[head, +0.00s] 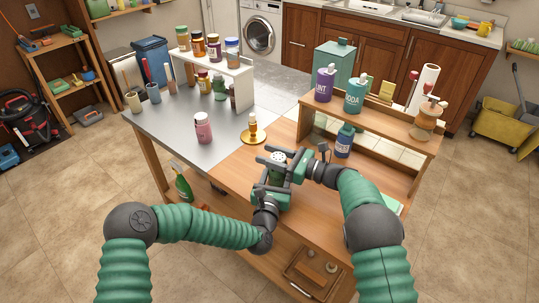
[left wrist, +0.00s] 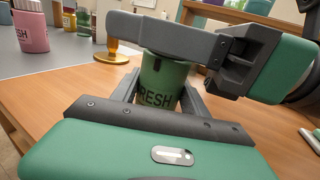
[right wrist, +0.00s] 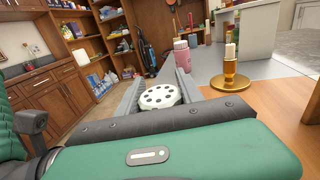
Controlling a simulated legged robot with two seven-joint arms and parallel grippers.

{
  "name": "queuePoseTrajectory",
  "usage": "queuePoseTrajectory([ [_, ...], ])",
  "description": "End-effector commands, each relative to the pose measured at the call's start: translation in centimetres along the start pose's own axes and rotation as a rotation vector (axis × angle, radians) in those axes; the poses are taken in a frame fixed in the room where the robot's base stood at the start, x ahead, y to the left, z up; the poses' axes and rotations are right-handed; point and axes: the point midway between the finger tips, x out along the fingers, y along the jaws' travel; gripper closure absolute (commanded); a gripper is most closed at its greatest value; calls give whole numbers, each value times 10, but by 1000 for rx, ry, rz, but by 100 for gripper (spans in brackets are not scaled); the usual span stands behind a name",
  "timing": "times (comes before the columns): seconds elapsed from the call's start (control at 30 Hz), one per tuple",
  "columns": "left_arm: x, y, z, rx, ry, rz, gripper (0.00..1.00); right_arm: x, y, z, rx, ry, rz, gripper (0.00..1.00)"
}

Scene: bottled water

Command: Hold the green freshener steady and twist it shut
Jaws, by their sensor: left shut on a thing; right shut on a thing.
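The green freshener (head: 275,175) is upright above the wooden table, between my two grippers. In the left wrist view its green body (left wrist: 162,80) shows part of a dark label reading "RESH". My left gripper (left wrist: 160,95) is shut around this body from the near side. The freshener's white cap with dark holes (head: 278,157) is on top. In the right wrist view the cap (right wrist: 160,96) sits between the fingers of my right gripper (right wrist: 158,92), which is shut on it. My right gripper hides the cap in the left wrist view.
A pink jar (head: 203,128) and a gold candle holder (head: 253,137) stand behind to the left. A blue bottle (head: 344,141) stands by the wooden shelf (head: 390,122) at the right, with purple and teal bottles on top. Bare wood (head: 232,170) lies left of my grippers.

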Motion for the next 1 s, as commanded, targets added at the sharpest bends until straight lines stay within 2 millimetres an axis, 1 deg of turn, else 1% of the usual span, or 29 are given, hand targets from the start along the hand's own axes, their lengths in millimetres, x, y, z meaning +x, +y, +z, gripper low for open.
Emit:
queuePoseTrajectory([
  [0.03,0,0,0,0,-1,-1,84,-1,-2,0,-1,1,-5,87],
  [0.1,0,0,0,0,-1,-1,84,-1,-2,0,-1,1,-5,96],
  [0.13,0,0,0,0,-1,-1,84,-1,-2,0,-1,1,-6,97],
  [0.33,0,-1,0,0,-1,-1,84,-1,-3,1,-1,0,-24,97],
  [0.47,-1,-1,0,-1,-1,-2,83,0,-4,2,-1,-2,-68,97],
  [1.0,-1,-2,0,-1,0,-3,84,-3,-13,1,-2,-1,-411,97],
])
